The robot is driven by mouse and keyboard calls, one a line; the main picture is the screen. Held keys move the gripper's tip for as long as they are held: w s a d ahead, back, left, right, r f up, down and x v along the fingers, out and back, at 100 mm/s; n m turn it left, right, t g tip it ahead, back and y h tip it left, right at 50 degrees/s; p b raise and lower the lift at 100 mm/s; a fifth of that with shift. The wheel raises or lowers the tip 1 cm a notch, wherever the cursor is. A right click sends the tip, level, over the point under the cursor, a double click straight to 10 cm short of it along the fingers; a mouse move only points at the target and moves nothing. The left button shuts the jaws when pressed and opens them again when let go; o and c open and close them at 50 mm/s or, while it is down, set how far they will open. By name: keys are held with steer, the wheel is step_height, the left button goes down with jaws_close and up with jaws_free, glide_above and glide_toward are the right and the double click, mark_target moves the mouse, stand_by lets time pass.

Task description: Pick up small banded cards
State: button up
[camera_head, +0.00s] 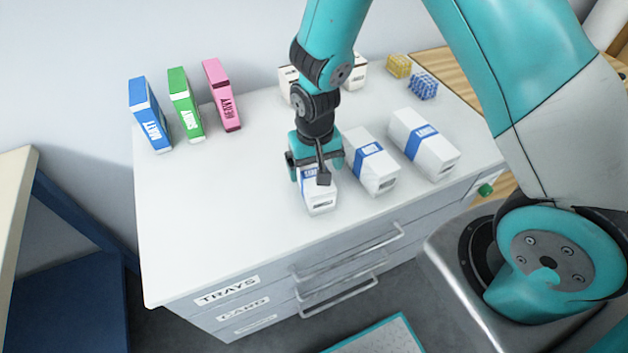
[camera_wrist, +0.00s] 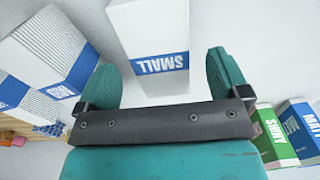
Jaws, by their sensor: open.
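The small banded cards are a white block with a blue band reading SMALL (camera_wrist: 150,22); in the head view the block (camera_head: 320,203) stands near the front of the white cabinet top. My gripper (camera_head: 318,168) is right over its rear part, pointing down and hiding some of it. In the wrist view my gripper (camera_wrist: 166,80) is open, with the block's end showing between the two teal fingers. Gaps show on both sides, so neither finger appears to press on it.
A middle-sized banded white block (camera_head: 372,172) stands close right of the gripper, and a larger one (camera_head: 432,154) farther right. Blue (camera_head: 150,118), green (camera_head: 186,108) and pink (camera_head: 222,98) boxes stand at back left. The cabinet top (camera_head: 230,210) is clear at front left.

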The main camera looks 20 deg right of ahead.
steer(key=shift+w+f, duration=0.1)
steer(key=shift+f, duration=1.65)
steer(key=c, duration=1.2)
steer(key=shift+o, duration=0.2)
steer(key=shift+r, duration=0.15)
